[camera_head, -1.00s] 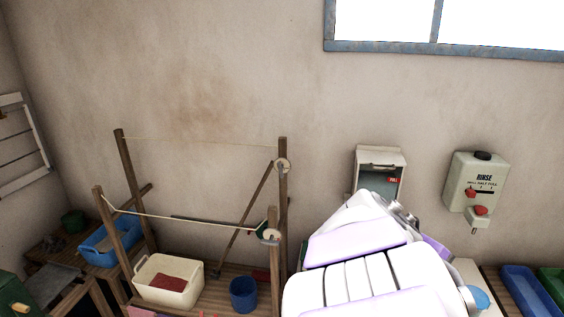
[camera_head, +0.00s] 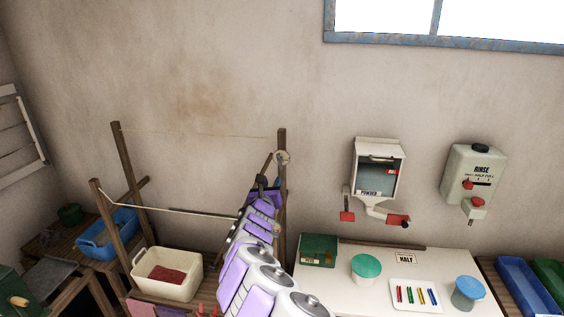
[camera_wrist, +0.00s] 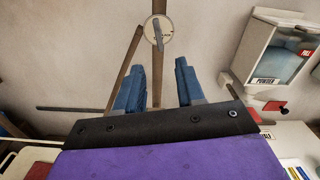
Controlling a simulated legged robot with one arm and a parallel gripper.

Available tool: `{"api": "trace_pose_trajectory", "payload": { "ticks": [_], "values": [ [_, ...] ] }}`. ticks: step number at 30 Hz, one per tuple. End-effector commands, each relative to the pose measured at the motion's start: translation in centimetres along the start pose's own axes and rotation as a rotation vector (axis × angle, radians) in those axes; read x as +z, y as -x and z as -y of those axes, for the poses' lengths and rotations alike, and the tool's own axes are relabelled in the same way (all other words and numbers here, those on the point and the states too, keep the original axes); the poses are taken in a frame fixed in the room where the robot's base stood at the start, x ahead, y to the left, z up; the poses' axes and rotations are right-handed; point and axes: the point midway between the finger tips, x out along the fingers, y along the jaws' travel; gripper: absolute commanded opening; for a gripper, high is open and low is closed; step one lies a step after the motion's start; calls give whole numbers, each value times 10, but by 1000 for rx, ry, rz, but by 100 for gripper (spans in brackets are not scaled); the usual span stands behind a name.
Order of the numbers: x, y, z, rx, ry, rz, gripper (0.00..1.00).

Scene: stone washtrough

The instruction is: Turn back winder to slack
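A round pale winder (camera_head: 283,157) sits near the top of the rear right wooden post (camera_head: 282,205). In the wrist view the winder (camera_wrist: 158,30) shows a dark handle across its face. My gripper (camera_head: 268,182) is just below and left of it in the head view. In the wrist view the two blue fingers of my gripper (camera_wrist: 160,62) stand apart with nothing between them, short of the winder. A thin upper line (camera_head: 200,134) and a lower line (camera_head: 175,210) run between the posts. My arm hides the front right post, where a second winder showed earlier.
A cream basin (camera_head: 165,275) and a blue basin (camera_head: 108,235) stand at left. A powder dispenser (camera_head: 377,168) and a rinse dispenser (camera_head: 474,180) hang on the wall at right. A white worktop (camera_head: 340,290) holds pots and coloured sticks.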

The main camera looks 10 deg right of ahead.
Motion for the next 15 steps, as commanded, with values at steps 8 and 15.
{"api": "trace_pose_trajectory", "payload": {
  "ticks": [8, 15],
  "values": [
    [-3, -22, 4, 1, -7, -6, 38],
    [-2, -45, 11, 2, -15, -6, 38]
  ]
}}
